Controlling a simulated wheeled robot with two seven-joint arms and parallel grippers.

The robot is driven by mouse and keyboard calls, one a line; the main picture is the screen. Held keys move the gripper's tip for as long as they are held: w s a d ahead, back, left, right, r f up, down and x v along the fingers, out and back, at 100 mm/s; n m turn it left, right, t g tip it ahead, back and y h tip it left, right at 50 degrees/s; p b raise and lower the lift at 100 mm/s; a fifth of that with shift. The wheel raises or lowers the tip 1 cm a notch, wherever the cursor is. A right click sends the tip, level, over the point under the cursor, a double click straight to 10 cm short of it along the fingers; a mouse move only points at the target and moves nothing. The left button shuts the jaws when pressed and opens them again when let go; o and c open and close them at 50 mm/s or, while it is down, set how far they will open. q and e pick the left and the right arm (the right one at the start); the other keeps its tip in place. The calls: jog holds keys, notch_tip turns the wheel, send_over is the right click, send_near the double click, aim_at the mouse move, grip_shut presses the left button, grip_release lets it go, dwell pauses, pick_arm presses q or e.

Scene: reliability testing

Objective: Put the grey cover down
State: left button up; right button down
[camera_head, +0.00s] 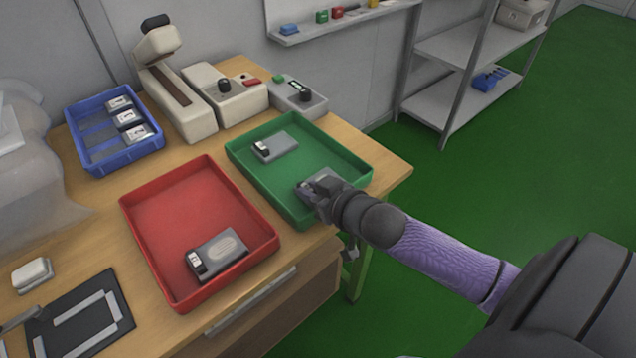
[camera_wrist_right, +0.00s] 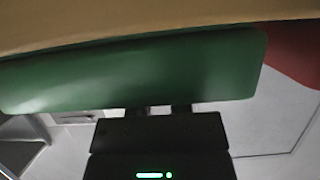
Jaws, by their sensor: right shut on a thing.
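My right gripper (camera_head: 318,196) reaches in from the right, low over the front right part of the green tray (camera_head: 322,150). It is shut on a grey cover (camera_head: 326,180), partly hidden by the gripper. I cannot tell whether the cover touches the tray floor. Another grey cover-like piece (camera_head: 275,147) lies in the back left of this tray. A similar grey piece (camera_head: 222,252) lies in the red tray (camera_head: 160,205). In the right wrist view, the green tray's wall (camera_wrist_right: 140,72) fills the middle, and the fingers (camera_wrist_right: 166,110) are mostly hidden.
A blue crate (camera_head: 85,145) with several white-labelled pieces stands at the back left. Grey-beige devices (camera_head: 230,98) line the wall. A black mat (camera_head: 80,315) and a small white block (camera_head: 32,274) lie front left. A shelf rack (camera_head: 450,50) stands beyond the table.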

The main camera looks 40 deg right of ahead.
pick_arm(q)
jog(key=shift+w, duration=0.1)
pick_arm(e)
notch_tip(320, 180, up, 10)
jog(key=p, duration=0.6)
pick_arm(q)
jog(key=shift+t, duration=0.4)
jog(key=r, duration=0.1)
jog(key=w+d+r, duration=0.1)
jog(key=r, duration=0.1)
jog(key=w+r, duration=0.1)
jog(key=r, duration=0.1)
jog(key=shift+d+r, duration=0.1)
jog(key=shift+d, duration=0.1)
pick_arm(e)
jog(key=s+a+r+n+g+y, duration=0.5)
jog(key=s+a+r+n+y, duration=0.2)
jog(key=a+n+y, duration=0.3)
jog(key=shift+a+r, duration=0.35)
jog(key=shift+r, duration=0.2)
pick_arm(q)
jog(key=shift+w, duration=0.25)
pick_arm(e)
jog(key=shift+s+f+g, duration=0.2)
jog(key=shift+f+g, duration=0.1)
pick_arm(q)
jog(key=shift+s, duration=0.1)
